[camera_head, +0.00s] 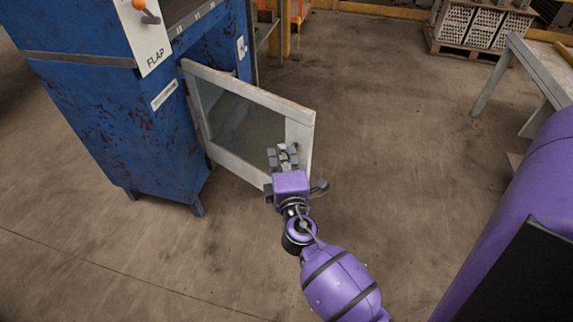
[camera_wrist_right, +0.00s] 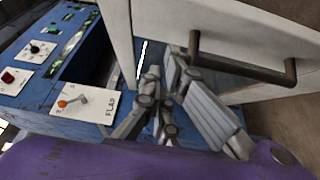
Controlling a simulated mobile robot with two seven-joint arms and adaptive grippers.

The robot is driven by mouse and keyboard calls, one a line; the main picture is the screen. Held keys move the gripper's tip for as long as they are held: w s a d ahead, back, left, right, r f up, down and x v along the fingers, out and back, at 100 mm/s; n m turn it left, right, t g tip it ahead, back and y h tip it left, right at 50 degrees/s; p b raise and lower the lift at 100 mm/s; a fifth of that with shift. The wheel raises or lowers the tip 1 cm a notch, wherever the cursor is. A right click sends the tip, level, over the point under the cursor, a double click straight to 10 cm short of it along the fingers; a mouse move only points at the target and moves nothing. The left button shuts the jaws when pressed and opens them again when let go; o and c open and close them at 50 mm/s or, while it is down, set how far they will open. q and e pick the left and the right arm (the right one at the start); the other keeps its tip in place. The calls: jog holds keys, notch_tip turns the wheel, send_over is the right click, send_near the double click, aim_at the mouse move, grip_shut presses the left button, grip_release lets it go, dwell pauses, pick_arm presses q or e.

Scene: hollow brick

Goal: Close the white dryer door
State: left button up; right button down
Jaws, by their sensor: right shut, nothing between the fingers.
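The white dryer door (camera_head: 300,135) has a pale frame around a glass pane. It stands swung open from the blue dryer (camera_head: 100,110), attached near the dryer's right side. My right gripper (camera_head: 284,152) is shut and empty, in front of the door's lower right part in the head view. In the right wrist view, the fingers (camera_wrist_right: 160,75) are close to the white door (camera_wrist_right: 165,25), with a dark bar handle (camera_wrist_right: 240,65) to their right. I cannot tell whether they touch the door. My left gripper is not in view.
A white plate marked FLAP with an orange-knobbed lever (camera_head: 147,12) is on the dryer. A grey-legged table (camera_head: 535,70) stands at right, and a pallet of hollow bricks (camera_head: 480,25) at the back. The floor right of the door is mostly clear.

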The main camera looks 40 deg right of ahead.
jog(key=shift+w+d+f, duration=0.1)
jog(key=shift+w+d, duration=0.1)
jog(key=shift+d, duration=0.65)
jog(key=shift+w+d, duration=0.15)
jog(key=shift+d, duration=0.65)
jog(key=shift+d, duration=0.15)
